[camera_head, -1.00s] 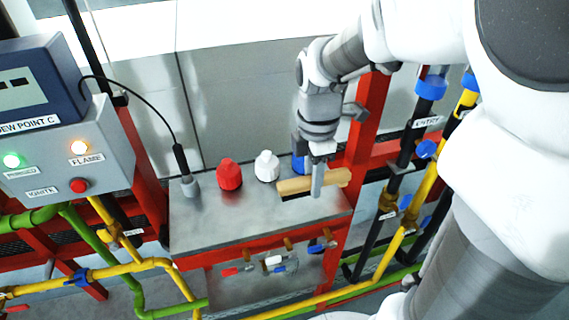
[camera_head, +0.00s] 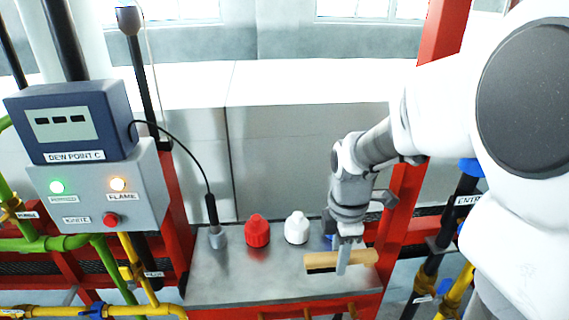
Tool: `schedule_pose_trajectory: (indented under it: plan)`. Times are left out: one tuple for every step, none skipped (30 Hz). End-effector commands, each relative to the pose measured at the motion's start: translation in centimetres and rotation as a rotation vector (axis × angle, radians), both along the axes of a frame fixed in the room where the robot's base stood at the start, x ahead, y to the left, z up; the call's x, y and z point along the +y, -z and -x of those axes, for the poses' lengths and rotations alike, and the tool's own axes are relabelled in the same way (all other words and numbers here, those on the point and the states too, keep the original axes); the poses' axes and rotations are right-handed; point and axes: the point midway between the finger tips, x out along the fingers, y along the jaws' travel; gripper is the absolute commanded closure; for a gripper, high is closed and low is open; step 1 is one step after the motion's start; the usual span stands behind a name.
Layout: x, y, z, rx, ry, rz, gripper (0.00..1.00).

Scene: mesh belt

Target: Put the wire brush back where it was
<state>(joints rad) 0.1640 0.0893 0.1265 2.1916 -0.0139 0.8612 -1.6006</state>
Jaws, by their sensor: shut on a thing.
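The wire brush has a tan wooden handle (camera_head: 362,258) and a dark underside at its left part. My gripper (camera_head: 342,262) is shut around the middle of the brush and points down. The brush lies across the jaws, roughly level, over the right part of the grey metal shelf (camera_head: 240,283). I cannot tell whether it touches the shelf. A blue object (camera_head: 328,240) behind my gripper is mostly hidden.
A red bottle (camera_head: 257,232) and a white bottle (camera_head: 297,229) stand on the shelf. A probe (camera_head: 217,236) with a black cable stands at its left. A red post (camera_head: 402,210) rises close right of my gripper. The control box (camera_head: 100,190) is at left.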

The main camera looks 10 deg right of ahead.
Motion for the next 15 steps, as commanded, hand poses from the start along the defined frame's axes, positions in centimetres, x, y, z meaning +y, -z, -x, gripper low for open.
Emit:
schedule_pose_trajectory:
  plan:
    - [0.7, 0.6, -0.6, 0.004, -0.003, -0.001, 1.0]
    - [0.9, 0.8, -0.9, 0.002, -0.003, 0.0, 1.0]
    - [1.3, 1.1, -1.3, 0.001, -0.002, 0.0, 1.0]
    - [1.4, 1.3, -1.5, 0.001, -0.002, 0.0, 1.0]
    - [1.6, 1.4, -1.6, 0.001, -0.002, 0.001, 1.0]
    - [1.8, 1.5, -1.8, 0.002, -0.001, 0.001, 1.0]
    - [1.8, 1.6, -1.8, 0.001, 0.0, 0.001, 1.0]
    - [1.9, 1.7, -1.9, 0.001, 0.0, 0.001, 1.0]
    - [1.9, 2.1, -1.9, 0.002, 0.0, 0.001, 1.0]
    - [1.9, 2.5, -1.9, 0.002, 0.0, 0.001, 1.0]
    - [1.9, 3.0, -1.9, 0.004, 0.0, 0.001, 1.0]
    - [1.9, 3.6, -1.9, 0.004, 0.0, 0.0, 1.0]
    - [1.9, 4.1, -1.9, 0.004, 0.0, 0.0, 1.0]
    - [1.9, 4.5, -1.9, 0.004, 0.0, 0.0, 1.0]
    - [1.9, 5.0, -1.9, 0.003, 0.0, 0.0, 1.0]
